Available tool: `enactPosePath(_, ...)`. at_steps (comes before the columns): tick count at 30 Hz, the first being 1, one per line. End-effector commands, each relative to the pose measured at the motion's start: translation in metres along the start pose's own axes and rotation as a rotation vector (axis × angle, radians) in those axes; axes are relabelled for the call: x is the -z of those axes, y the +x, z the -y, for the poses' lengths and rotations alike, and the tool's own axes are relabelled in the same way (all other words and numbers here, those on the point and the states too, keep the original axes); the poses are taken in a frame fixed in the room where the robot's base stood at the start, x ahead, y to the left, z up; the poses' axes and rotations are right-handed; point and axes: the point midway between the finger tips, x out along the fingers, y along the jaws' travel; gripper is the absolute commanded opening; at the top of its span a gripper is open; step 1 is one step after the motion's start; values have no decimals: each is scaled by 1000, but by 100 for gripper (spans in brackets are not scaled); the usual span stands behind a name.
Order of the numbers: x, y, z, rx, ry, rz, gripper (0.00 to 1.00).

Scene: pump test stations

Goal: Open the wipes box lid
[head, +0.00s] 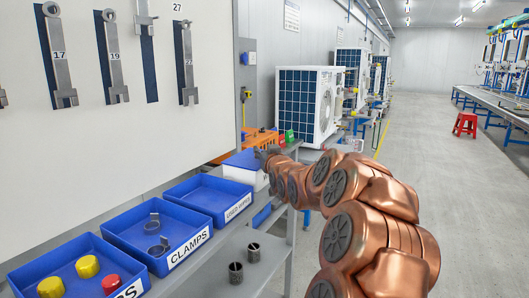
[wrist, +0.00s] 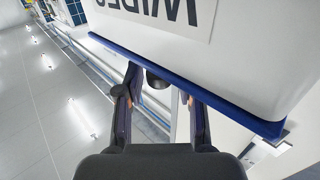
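The wipes box (head: 243,178) is white and stands on the bench past the blue trays. Its blue lid (head: 241,159) lies on top and looks closed. In the wrist view the white box (wrist: 240,45) appears upside down with its "WIPES" label, and the blue lid (wrist: 190,85) shows as a slanted edge. My gripper (head: 264,155) is at the lid's right side in the head view. In the wrist view its two fingers (wrist: 162,90) are spread at the lid edge. A small dark rounded piece shows between the fingertips; contact with the lid cannot be told.
Blue trays, one marked CLAMPS (head: 158,235), line the bench left of my arm. An orange bin (head: 262,138) stands behind the box.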

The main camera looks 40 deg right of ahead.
Motion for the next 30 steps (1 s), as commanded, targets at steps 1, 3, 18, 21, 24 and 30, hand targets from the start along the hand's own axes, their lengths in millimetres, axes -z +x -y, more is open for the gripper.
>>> enactPosePath(1,0,0,0,0,0,0,29)
enactPosePath(3,0,0,0,0,0,0,22)
enactPosePath(18,0,0,0,0,0,1,0)
enactPosePath(21,0,0,0,0,0,1,0)
enactPosePath(24,0,0,0,0,-1,2,0)
enactPosePath(30,6,1,-1,-2,-25,22,0)
